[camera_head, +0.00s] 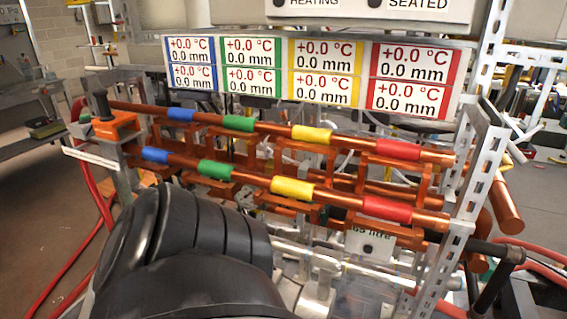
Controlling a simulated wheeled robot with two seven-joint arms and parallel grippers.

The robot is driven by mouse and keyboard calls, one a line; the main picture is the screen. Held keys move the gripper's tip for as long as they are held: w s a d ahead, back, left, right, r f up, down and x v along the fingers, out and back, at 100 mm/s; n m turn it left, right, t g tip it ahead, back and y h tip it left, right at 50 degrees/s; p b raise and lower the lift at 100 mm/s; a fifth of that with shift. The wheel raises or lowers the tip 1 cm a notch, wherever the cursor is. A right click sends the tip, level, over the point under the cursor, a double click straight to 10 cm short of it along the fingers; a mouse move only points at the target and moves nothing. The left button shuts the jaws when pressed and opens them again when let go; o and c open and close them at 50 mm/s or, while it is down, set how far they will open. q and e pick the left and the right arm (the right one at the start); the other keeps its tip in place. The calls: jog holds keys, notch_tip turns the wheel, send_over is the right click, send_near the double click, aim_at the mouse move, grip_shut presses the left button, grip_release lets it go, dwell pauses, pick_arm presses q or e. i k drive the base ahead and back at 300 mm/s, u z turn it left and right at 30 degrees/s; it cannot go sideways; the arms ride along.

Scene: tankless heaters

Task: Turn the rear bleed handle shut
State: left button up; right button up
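A rack of copper pipes (270,130) runs across the middle, with blue, green, yellow and red bands on two front rows. At its left end an orange clamp-like block (117,128) carries an upright black knob (103,104). At the lower right a black bent handle (498,276) sits beside the metal upright. I cannot tell which of these, if either, is the rear bleed handle, or whether it is open or shut. My black arm link (185,250) fills the lower middle and hides what is behind it. Neither of my gripper's fingers shows.
A display panel (315,75) with several readouts of +0.0 °C and 0.0 mm stands above the pipes. A perforated metal upright (478,165) is at the right. Red hoses (95,190) run down at the left. Open floor (40,215) lies at the left; benches stand behind.

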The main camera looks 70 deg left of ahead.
aim_at(286, 213)
jog(key=u, duration=0.85)
jog(key=i, duration=0.8)
jog(key=u, duration=0.85)
